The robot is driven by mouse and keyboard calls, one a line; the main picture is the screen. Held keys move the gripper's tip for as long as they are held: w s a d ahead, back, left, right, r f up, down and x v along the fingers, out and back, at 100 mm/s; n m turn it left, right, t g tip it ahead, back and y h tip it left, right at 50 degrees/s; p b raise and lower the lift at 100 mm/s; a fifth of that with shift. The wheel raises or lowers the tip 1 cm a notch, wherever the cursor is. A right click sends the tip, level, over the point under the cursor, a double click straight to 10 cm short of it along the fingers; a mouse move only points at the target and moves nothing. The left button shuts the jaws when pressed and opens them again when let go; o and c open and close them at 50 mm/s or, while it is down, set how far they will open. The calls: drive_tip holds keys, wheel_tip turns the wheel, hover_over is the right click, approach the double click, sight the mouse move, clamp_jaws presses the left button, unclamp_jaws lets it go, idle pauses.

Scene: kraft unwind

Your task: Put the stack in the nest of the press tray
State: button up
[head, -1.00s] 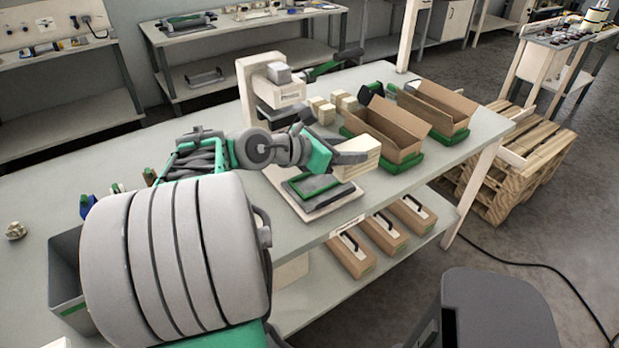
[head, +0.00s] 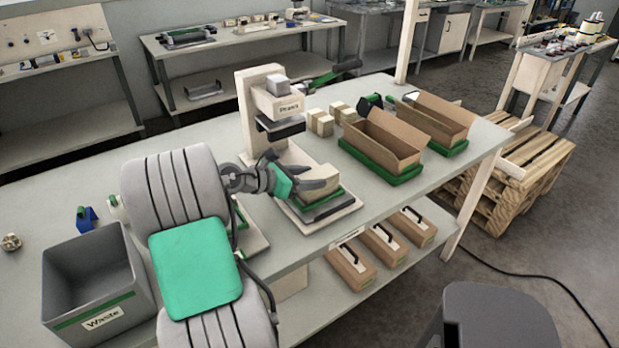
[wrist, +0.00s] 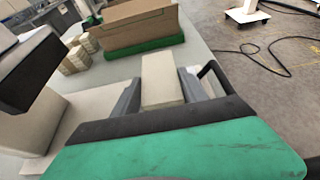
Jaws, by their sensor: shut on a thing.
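My gripper (head: 312,187) is shut on a cream, block-shaped stack (head: 318,173). In the wrist view the stack (wrist: 161,79) sits between the two grey fingers, its far end sticking out past them. The press tray (head: 322,207), a cream plate with a green-edged dark nest, lies directly below the gripper in the head view. The stack and fingers cover part of the nest, and I cannot tell whether the stack touches it. The press (head: 270,105), with a dark head and a green-gripped lever, stands just behind the tray; its dark head (wrist: 25,65) is at the wrist view's left.
Several similar small stacks (head: 320,122) stand right of the press. Two open cardboard boxes (head: 385,140) on green bases stand further right. A grey waste bin (head: 95,285) is at the front left. Boxes with handles (head: 350,270) sit on the shelf below.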

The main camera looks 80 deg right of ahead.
drive_tip(key=o, duration=1.5)
drive_tip(key=shift+f, duration=0.15)
drive_tip(key=shift+c, duration=0.2)
drive_tip(key=shift+w+a+r, duration=0.15)
drive_tip(key=shift+w+r, duration=0.05)
drive_tip(key=shift+r, duration=0.05)
drive_tip(key=v, duration=1.1)
drive_tip(key=shift+w+a, duration=0.2)
drive_tip(key=shift+r, duration=0.1)
